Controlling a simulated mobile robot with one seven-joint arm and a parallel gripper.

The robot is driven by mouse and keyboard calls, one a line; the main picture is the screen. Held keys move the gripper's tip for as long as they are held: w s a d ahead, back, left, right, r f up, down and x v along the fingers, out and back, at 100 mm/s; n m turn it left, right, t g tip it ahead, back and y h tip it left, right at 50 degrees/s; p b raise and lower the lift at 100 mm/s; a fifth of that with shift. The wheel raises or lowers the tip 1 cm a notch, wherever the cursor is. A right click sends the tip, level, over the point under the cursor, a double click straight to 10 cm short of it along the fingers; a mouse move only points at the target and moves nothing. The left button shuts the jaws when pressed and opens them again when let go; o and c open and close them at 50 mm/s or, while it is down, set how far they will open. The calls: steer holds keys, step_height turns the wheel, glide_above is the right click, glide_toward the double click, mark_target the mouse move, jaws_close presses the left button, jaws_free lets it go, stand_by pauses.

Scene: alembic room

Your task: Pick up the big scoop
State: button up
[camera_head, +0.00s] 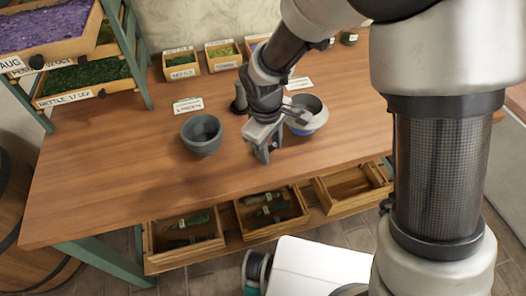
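My gripper (268,152) points down over the middle of the wooden table, between a grey-green bowl and a blue-rimmed bowl. Its fingertips are low over the wood, near the front half of the table. They are small and partly hidden by the hand, so I cannot tell whether they are open or hold anything. I cannot make out a big scoop clearly. A light grey piece reaches right from the hand across the blue-rimmed bowl; I cannot tell whether it is part of the hand or a separate thing.
The grey-green bowl (202,134) stands left of my gripper; the blue-rimmed bowl (311,121) stands right. A dark upright object (239,100) is behind. Small labelled boxes (181,65) line the back. Open drawers (186,260) jut out in front. The table's left part is clear.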

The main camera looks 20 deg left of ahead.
jaws_close()
steer(key=shift+r, duration=0.1)
stand_by(0.3)
step_height(320, 180, up, 10)
steer(key=shift+f+p, duration=0.1)
steer(key=shift+p, duration=0.6)
